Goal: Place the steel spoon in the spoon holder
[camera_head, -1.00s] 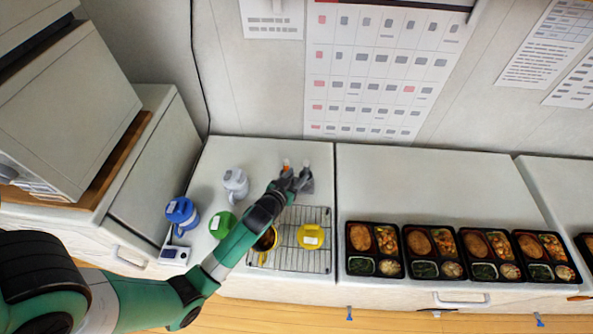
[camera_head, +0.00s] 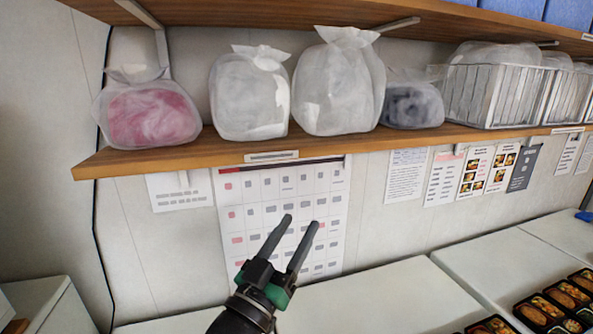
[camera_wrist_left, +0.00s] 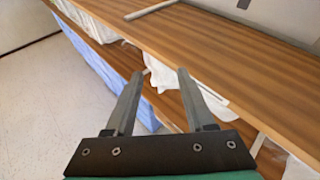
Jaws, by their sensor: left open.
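My left gripper (camera_head: 302,222) is raised in front of the wall calendar in the head view. Its two fingers point up and are apart, with nothing between them. In the left wrist view the same gripper (camera_wrist_left: 158,75) is open and empty, with wooden shelf boards beyond its fingertips. I see no steel spoon and no spoon holder in either current view. My right gripper is not in view.
A wooden shelf (camera_head: 200,152) with several wrapped bags (camera_head: 340,85) and a wire basket (camera_head: 500,95) spans the wall above my gripper. White counters (camera_head: 400,295) lie below. Bento trays (camera_head: 545,310) sit at the lower right.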

